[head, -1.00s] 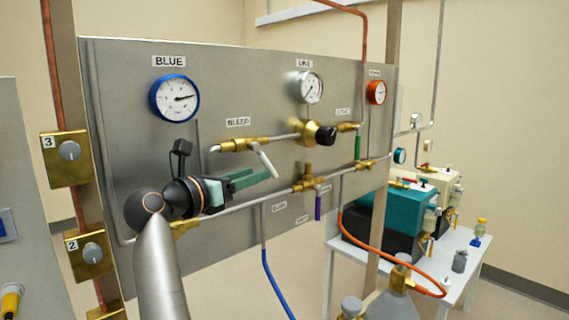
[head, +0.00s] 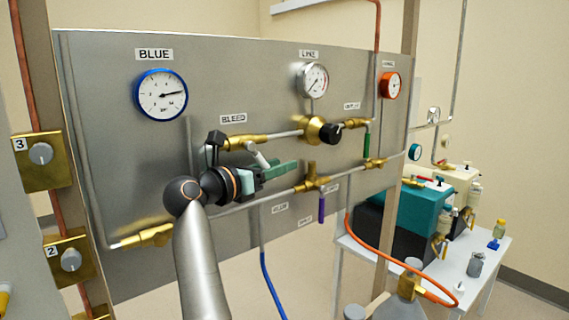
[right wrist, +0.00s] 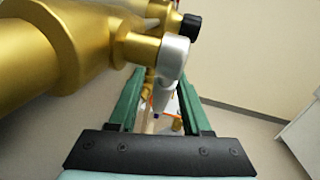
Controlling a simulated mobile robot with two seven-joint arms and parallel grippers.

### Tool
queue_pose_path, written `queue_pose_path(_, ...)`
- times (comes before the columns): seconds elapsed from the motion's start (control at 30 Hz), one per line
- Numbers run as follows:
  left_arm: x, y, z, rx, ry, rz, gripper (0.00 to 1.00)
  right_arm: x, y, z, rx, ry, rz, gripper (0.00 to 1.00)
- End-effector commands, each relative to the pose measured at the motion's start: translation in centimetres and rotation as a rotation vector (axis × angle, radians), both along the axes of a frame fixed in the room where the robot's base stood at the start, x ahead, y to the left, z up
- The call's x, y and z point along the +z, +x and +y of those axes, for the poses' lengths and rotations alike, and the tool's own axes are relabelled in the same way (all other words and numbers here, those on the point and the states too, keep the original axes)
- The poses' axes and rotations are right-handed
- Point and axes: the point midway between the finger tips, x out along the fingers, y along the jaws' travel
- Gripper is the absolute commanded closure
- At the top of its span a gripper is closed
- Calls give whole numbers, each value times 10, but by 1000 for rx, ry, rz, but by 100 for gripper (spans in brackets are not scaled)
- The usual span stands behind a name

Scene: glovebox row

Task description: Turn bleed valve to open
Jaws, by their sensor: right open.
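The bleed valve (head: 241,143) is a brass fitting under the BLEED label (head: 233,119) on the grey panel. Its silver lever (head: 258,156) slants down and to the right, and its lower end is hidden behind my right gripper (head: 284,169). In the right wrist view the brass valve body (right wrist: 85,40) fills the upper left. The lever (right wrist: 171,76) hangs between the two green fingers of the open right gripper (right wrist: 163,92), with a visible gap on both sides. My left gripper is not in view.
A brass line valve with a black knob (head: 329,133) sits right of the bleed valve. A silver pipe with a brass tee (head: 313,179) runs below the gripper. The blue gauge (head: 160,95) is above left. An orange hose (head: 372,262) hangs at the right.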

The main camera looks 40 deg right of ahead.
Motion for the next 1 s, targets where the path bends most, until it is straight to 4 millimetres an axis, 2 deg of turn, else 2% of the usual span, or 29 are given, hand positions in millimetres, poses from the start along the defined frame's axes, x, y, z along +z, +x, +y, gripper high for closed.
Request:
queue_pose_path(0.37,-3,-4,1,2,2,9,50,0,0,-1,1,0,1,52)
queue_pose_path(0.8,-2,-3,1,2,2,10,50,0,0,-1,1,0,0,99)
queue_pose_path(1.0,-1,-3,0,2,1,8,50,0,0,-1,1,0,0,100)
